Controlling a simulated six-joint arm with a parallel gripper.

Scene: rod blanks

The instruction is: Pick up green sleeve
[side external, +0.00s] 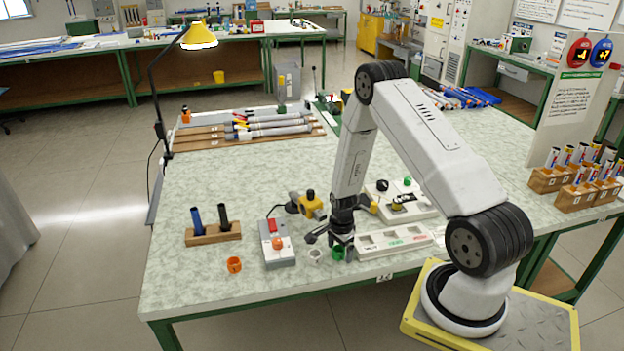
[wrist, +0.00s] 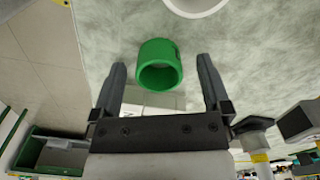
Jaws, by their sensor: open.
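The green sleeve (side external: 337,254) is a short open tube on the pale table, near its front edge. In the wrist view the sleeve (wrist: 158,50) appears between my fingertips, with its open end facing the camera. My gripper (side external: 341,248) is open and low over the sleeve, pointing down. In the wrist view my gripper (wrist: 162,63) shows a gap between each finger and the sleeve. My fingers partly hide the sleeve in the side view.
A white sleeve (side external: 315,256) stands close to the left and an orange sleeve (side external: 234,265) farther left. A grey control box (side external: 278,250) is also left. A pale labelled tray (side external: 394,241) lies close on the right. A wooden block (side external: 214,235) holds two rods.

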